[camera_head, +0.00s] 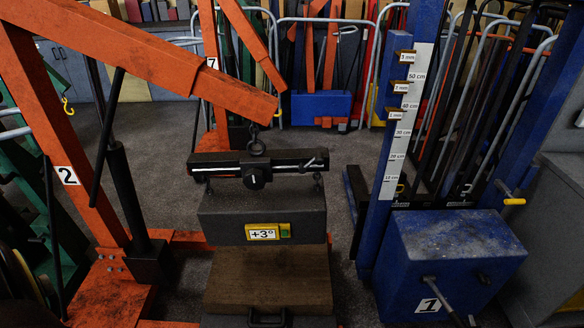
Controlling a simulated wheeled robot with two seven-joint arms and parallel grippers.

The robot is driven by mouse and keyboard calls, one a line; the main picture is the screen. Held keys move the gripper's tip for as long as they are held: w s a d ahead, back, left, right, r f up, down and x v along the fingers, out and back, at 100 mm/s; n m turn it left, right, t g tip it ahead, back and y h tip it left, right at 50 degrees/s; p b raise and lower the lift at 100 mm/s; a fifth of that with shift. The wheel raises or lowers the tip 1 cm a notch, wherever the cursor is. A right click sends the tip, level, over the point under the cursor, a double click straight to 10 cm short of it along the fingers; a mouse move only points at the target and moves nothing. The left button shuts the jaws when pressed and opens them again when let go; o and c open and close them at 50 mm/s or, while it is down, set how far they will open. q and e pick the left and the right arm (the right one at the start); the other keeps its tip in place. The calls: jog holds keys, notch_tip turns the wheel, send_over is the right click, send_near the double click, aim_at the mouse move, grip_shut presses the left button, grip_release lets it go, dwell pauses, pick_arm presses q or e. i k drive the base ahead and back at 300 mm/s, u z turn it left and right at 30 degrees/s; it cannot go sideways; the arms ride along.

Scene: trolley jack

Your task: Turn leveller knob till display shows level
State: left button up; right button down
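The leveller (218,163) is a black bar hanging by a ring from the hook of the orange crane. Its round dark knob (256,178) with a white mark sits at the middle of its front. A screw or crank end shows at the bar's right. A dark grey block (225,222) is below, linked to the bar near both ends. The yellow-framed display (263,233) on its front reads "+3°", with a small green patch beside it. Neither of my grippers is in view.
The orange crane (150,52), numbered 2, fills the left. A brown block (268,278) is under the grey block; a dark handle (267,318) shows at the bottom. A blue lift (450,250), numbered 1, with a height scale (406,120) stands right. Racks line the back; grey floor lies between.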

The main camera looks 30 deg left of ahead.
aim_at(254, 180)
jog(key=u, duration=0.55)
jog(key=i, duration=1.05)
jog(key=u, duration=0.9)
